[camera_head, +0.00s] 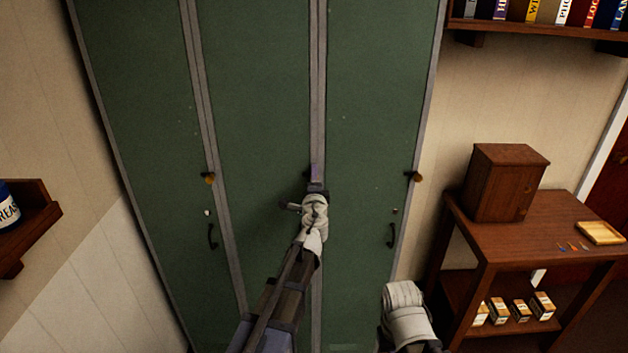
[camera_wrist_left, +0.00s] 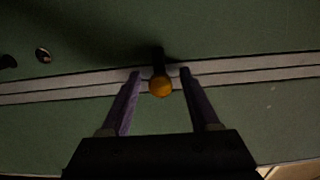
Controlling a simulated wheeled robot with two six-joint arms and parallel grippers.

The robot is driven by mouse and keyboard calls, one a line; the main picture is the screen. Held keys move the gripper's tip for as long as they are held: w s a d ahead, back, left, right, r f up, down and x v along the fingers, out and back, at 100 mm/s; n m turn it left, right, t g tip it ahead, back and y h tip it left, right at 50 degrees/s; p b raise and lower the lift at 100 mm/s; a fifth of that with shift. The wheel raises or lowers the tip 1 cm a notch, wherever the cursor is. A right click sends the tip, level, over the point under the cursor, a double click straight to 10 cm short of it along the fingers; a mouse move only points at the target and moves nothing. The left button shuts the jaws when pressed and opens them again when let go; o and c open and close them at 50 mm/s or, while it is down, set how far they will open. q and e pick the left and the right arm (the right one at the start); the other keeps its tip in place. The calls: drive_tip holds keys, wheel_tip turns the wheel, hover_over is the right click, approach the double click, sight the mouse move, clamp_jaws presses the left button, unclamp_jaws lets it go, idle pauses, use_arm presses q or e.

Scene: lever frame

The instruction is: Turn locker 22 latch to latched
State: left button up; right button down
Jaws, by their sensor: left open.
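Three tall green locker doors stand side by side. The middle door's latch, a dark lever with an orange knob (camera_wrist_left: 160,86), shows in the left wrist view between the fingertips of my left gripper (camera_wrist_left: 161,73). The fingers are open, one on each side of it, with gaps showing. In the head view my left gripper (camera_head: 316,173) is at the right edge of the middle door (camera_head: 255,100) and hides this latch. No locker number can be read.
Similar latches show on the left door (camera_head: 208,177) and right door (camera_head: 414,176), with dark handles below. A wooden table (camera_head: 540,225) with a brown box (camera_head: 505,182) stands at right. Shelves jut out at left (camera_head: 30,225) and upper right (camera_head: 540,30).

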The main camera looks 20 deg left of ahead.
use_arm(q)
drive_tip(key=v, duration=0.8)
drive_tip(key=s+d+f+n+g+y, duration=0.1)
drive_tip(key=s+d+f+n+g, duration=0.2)
drive_tip(key=s+f+n+g, duration=0.9)
drive_tip(key=s+d+f+g+h, duration=0.2)
drive_tip(key=s+d+f, duration=0.3)
drive_tip(key=s, duration=0.3)
drive_tip(key=s+d+f+g+h, duration=0.2)
drive_tip(key=s+d+f+g, duration=0.1)
drive_tip(key=s+d, duration=0.4)
drive_tip(key=shift+s+f+m+g+h, duration=0.4)
drive_tip(key=shift+s+f, duration=0.5)
drive_tip(key=shift+s, duration=0.3)
